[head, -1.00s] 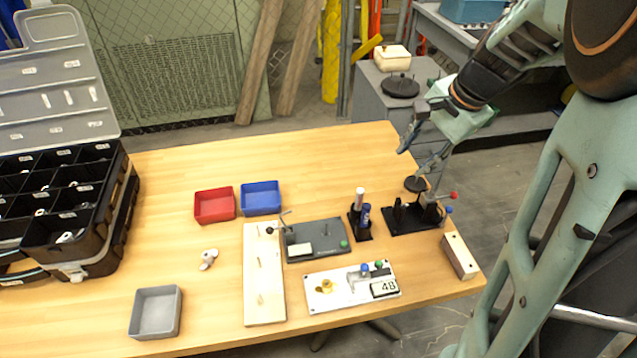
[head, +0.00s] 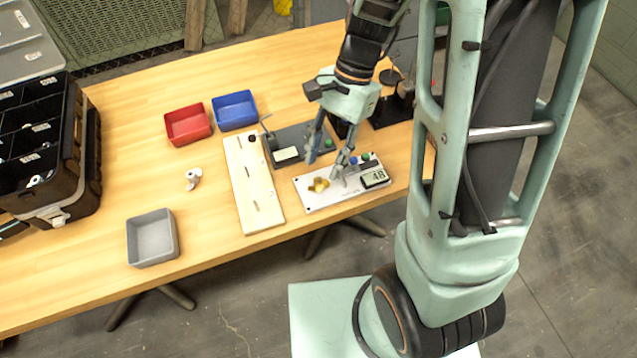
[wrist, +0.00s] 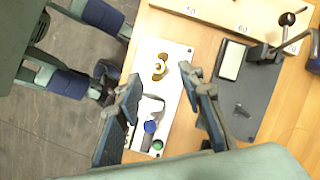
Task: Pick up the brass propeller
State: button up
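The brass propeller (head: 319,185) lies on the left part of a white plate (head: 311,206) near the front right of the table. It also shows in the wrist view (wrist: 160,70), upper middle, beyond and between my fingers. My gripper (head: 327,168) hangs over the plate, just above and right of the propeller in the head view. In the wrist view my gripper (wrist: 158,92) has its two fingers spread wide with nothing between them. The height of the fingertips above the plate is hard to tell.
The plate also carries a display reading 48 (head: 374,178), with blue and green knobs. A dark grey fixture (head: 290,155) stands behind, a wooden board (head: 256,200) to the left. Red (head: 188,124), blue (head: 235,110) and grey (head: 152,238) trays and a white propeller (head: 193,179) lie further left.

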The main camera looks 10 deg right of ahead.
aim_at(320, 181)
jog(key=b+x, duration=0.1)
jog(key=x, duration=0.4)
jog(key=shift+d+f, duration=0.1)
jog(key=shift+d, duration=0.05)
grip_shut()
